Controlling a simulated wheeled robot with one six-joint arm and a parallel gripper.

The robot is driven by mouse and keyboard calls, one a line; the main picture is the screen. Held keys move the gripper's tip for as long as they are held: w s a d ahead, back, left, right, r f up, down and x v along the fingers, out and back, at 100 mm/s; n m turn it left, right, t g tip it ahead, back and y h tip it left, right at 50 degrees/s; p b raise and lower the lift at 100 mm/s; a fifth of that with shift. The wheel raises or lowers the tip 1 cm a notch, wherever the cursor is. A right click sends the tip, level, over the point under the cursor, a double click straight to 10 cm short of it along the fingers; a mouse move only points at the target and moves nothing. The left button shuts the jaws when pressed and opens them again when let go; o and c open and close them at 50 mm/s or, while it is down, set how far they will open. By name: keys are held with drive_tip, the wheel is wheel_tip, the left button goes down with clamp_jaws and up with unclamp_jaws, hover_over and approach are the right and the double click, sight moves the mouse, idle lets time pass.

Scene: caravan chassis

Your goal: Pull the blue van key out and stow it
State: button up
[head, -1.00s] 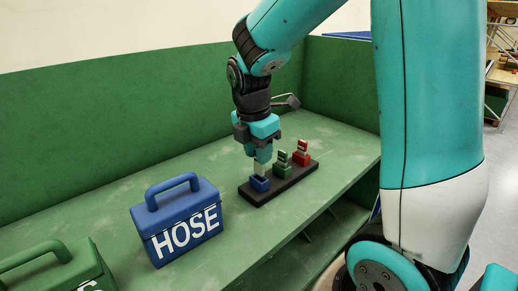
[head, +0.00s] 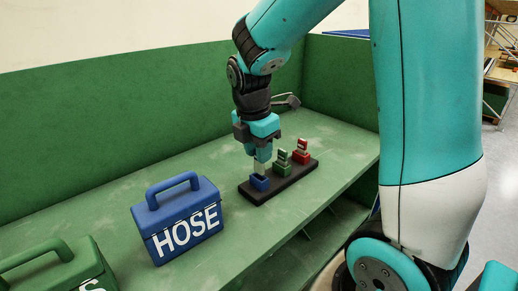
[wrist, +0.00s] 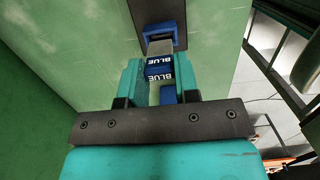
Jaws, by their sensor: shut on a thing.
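My gripper (head: 262,152) points down over the blue lock block (head: 260,183) at the near left end of a black base (head: 283,186). In the wrist view my gripper (wrist: 159,74) is shut on the blue van key (wrist: 159,71), whose head reads "BLUE". The key's pale shank runs toward the blue block, which also shows in the wrist view (wrist: 160,32). I cannot tell whether the shank's tip is still inside the block. My fingers partly hide the key.
A green key (head: 283,158) and a red key (head: 302,147) stand in blocks on the same base. A blue box marked "HOSE" (head: 179,232), with a handle, stands left on the green bench (head: 110,205). A green box (head: 66,272) is cut off at lower left.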

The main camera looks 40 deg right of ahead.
sight(259, 173)
drive_tip(key=shift+f+b, duration=1)
drive_tip(key=shift+f, duration=0.65)
drive_tip(key=o, duration=1)
drive_tip(key=r, duration=0.5)
drive_tip(key=a+r, duration=0.1)
drive_tip(key=r, duration=0.5)
drive_tip(key=a+r+b, duration=0.1)
drive_tip(key=r, duration=0.5)
drive_tip(key=shift+a+r, duration=0.1)
drive_tip(key=shift+r, duration=0.1)
